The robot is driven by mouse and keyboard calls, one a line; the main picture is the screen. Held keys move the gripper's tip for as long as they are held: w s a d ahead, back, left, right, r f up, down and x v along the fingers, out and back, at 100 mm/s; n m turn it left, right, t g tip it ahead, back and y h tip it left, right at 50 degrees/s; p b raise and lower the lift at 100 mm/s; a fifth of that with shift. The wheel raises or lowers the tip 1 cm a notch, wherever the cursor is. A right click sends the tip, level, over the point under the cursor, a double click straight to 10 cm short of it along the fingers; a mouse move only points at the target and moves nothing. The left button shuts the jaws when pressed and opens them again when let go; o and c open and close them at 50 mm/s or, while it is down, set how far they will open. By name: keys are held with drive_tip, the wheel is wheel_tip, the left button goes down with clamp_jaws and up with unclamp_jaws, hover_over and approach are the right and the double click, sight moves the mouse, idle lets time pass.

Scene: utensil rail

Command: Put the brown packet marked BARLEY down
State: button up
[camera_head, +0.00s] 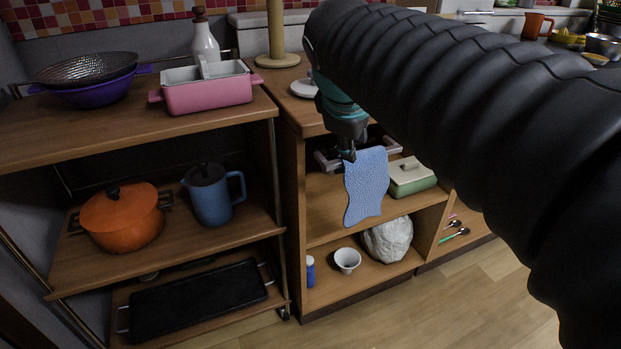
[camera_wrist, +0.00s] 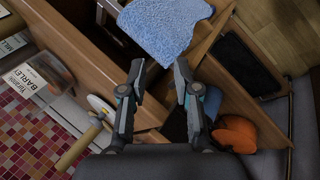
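A white label reading BARLEY (camera_wrist: 36,80) shows at the left of the wrist view, on a thing with a brownish part beside it. Whether this is the brown packet is hard to tell, and I cannot make it out in the head view. My gripper (camera_wrist: 160,62) has its two fingers apart, with no packet between them. A light blue cloth (camera_wrist: 168,28) lies just beyond the fingertips. In the head view my gripper (camera_head: 347,154) is at the cloth's upper left corner, and the cloth (camera_head: 366,188) hangs down in front of the shelf unit.
A green lidded box (camera_head: 410,176) stands right of the cloth. Below are a white cup (camera_head: 347,260) and a crumpled white bag (camera_head: 388,240). The left shelves hold a pink tray (camera_head: 207,94), an orange pot (camera_head: 122,217) and a blue jug (camera_head: 209,194). Floor in front is clear.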

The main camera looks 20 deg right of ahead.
drive_tip(key=s+a+f+m+y, duration=0.2)
drive_tip(key=s+a+f+m, duration=0.2)
drive_tip(key=f, duration=0.3)
drive_tip(key=s+a+f+m+y, duration=0.2)
drive_tip(key=s+a+f+m, duration=0.1)
drive_tip(key=s+f, duration=0.4)
drive_tip(key=shift+s+a+m, duration=0.25)
drive_tip(key=shift+a+m, duration=0.15)
drive_tip(key=shift+a, duration=0.1)
